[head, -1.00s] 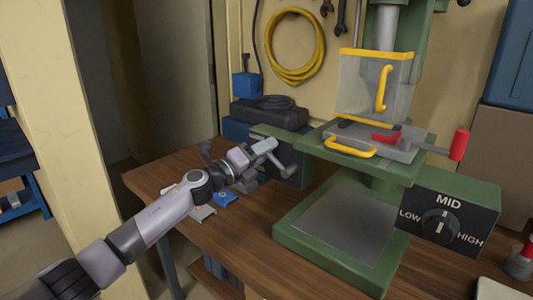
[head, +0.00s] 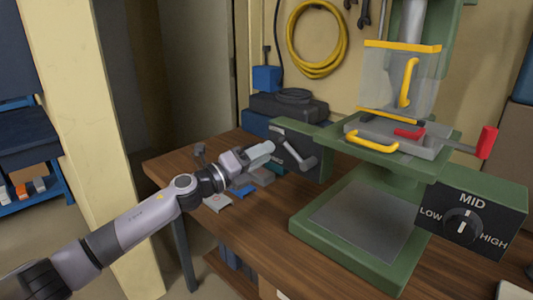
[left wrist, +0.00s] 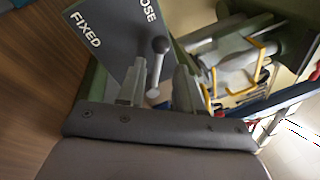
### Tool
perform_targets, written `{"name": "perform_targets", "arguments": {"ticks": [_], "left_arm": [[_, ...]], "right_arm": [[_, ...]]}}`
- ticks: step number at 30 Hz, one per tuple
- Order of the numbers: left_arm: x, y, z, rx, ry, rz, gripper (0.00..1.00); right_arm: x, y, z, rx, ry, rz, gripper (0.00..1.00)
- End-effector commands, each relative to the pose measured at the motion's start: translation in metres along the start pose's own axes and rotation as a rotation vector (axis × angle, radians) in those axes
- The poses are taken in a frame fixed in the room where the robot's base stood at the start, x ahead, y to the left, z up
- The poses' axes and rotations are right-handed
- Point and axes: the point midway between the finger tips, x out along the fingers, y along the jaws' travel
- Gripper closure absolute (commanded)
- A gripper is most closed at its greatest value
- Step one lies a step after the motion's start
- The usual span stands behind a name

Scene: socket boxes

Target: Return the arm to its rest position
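My left gripper (head: 266,149) reaches in from the left over the workbench. It is beside the grey lever (head: 300,154) on the dark panel of the green machine, with a small gap between them. In the left wrist view the two fingers (left wrist: 162,72) stand apart. The ball-ended lever (left wrist: 158,47) shows in the gap, beyond the fingers, and nothing looks gripped. The panel (left wrist: 103,38) reads "FIXED" and a partly hidden word ending in "OSE". My right gripper is in neither view.
The green drill press (head: 310,228) stands on the wooden workbench (head: 255,235), with a clear guard (head: 390,78), a red-ended handle (head: 487,142) and a dial box set at MID. Small boxes (head: 243,190) lie below my left wrist. A cream post (head: 75,110) rises at left.

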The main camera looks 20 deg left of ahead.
Motion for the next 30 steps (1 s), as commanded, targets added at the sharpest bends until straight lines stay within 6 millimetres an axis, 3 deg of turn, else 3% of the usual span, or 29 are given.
{"name": "perform_targets", "arguments": {"ticks": [13,19,26,30], "left_arm": [[0.000,0.000,-0.002,-0.011,-0.003,0.000,0.65],[-0.010,0.007,-0.032,-0.235,-0.111,0.017,0.65],[-0.062,0.040,-0.086,-0.760,-0.386,0.172,0.65],[-0.112,0.067,-0.125,-1.068,-0.563,0.344,0.65]], "right_arm": [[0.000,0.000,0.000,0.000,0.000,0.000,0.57],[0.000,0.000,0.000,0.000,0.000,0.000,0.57],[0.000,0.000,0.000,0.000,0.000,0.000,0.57],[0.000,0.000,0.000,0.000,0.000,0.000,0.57]]}}
